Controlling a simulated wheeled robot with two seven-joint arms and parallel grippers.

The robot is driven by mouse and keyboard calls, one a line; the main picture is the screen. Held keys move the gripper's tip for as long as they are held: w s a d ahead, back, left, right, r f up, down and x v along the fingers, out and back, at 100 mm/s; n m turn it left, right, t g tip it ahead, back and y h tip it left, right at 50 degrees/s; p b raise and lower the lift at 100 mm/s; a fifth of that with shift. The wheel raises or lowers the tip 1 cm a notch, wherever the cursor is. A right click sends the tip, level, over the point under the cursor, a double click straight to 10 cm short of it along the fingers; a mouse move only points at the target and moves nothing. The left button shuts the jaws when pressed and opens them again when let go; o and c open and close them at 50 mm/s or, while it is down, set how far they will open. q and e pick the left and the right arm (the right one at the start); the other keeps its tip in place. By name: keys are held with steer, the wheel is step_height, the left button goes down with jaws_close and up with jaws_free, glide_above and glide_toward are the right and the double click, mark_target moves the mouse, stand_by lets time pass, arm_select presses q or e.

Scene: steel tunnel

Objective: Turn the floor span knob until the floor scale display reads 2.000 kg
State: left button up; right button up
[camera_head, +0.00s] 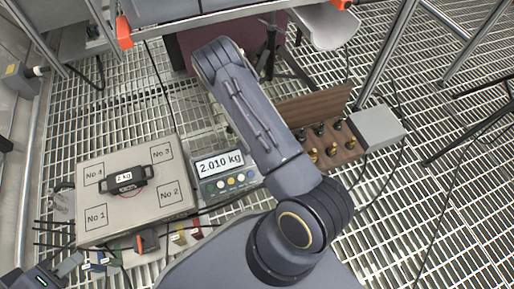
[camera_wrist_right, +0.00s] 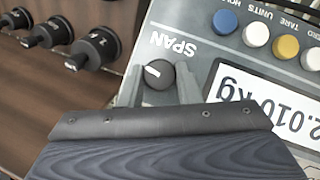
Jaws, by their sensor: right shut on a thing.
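The floor scale display (camera_head: 219,163) reads 2.010 kg. The black span knob (camera_wrist_right: 160,74) sits below the SPAN label in the right wrist view. Its white mark points to the upper left. My right gripper (camera_wrist_right: 160,82) is shut on this knob, one grey finger on each side. In the head view my right arm hides that gripper and the knob. A black 2 kg weight (camera_head: 125,180) rests on the scale platform (camera_head: 133,218), which has corners marked No 1 to No 4. My left gripper (camera_head: 66,266) is at the lower left corner, partly cut off, apart from the platform.
A brown wooden box (camera_head: 333,150) with several dark and brass knobs or weights stands right of the display. A grey box (camera_head: 378,127) with cables is beside it. Steel posts and cables stand on the grating floor. Small coloured pieces lie in front of the platform.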

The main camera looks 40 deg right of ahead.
steer(key=shift+a+n+h, duration=0.1)
steer(key=shift+n+h, duration=0.4)
steer(key=shift+n, duration=0.4)
steer(key=o, duration=1)
steer(key=shift+c, duration=0.2)
steer(key=p+v, duration=0.3)
steer(key=v, duration=0.4)
steer(key=shift+a+r, duration=0.15)
steer(key=shift+r, duration=0.15)
